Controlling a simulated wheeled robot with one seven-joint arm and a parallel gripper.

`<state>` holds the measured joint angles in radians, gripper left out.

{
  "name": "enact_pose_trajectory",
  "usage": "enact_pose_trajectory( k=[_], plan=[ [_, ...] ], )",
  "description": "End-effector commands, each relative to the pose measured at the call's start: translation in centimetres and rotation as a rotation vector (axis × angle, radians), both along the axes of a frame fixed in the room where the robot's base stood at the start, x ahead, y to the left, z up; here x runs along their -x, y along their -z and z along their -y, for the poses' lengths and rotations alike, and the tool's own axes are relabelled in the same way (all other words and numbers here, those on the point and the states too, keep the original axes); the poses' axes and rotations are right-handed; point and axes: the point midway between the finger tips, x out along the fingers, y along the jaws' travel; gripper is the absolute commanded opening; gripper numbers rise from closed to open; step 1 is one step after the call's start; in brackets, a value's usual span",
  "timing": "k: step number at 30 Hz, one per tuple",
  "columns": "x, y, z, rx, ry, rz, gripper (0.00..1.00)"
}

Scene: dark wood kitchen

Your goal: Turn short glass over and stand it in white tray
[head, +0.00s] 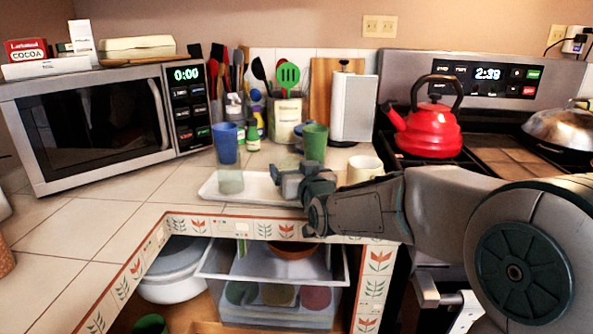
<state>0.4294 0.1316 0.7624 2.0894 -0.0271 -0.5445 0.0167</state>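The white tray (262,201) lies on the tiled counter near its front edge. A short see-through glass (231,182) stands upright at the left part of the tray; I cannot tell which end is up. My gripper (277,175) is over the middle of the tray, to the right of the glass and apart from it. The fingers point left and appear empty, but their gap is not clear. My wrist and hand hide the right part of the tray.
A blue cup (225,143) and a green cup (315,143) stand behind the tray. A cream mug (364,169) is to the right. A microwave (95,125) is left, a red kettle (428,130) on the stove right. Counter left of the tray is clear.

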Motion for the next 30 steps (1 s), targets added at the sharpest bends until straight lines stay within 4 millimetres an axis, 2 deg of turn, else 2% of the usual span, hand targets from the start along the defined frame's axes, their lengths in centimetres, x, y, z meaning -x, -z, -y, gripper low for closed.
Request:
enact_pose_trajectory(
  k=[8,30],
  plan=[
    [1.0,-0.2,0.4,0.003,0.002,0.0,0.88],
    [11.6,-1.0,4.2,0.003,0.0,0.001,0.88]
  ],
)
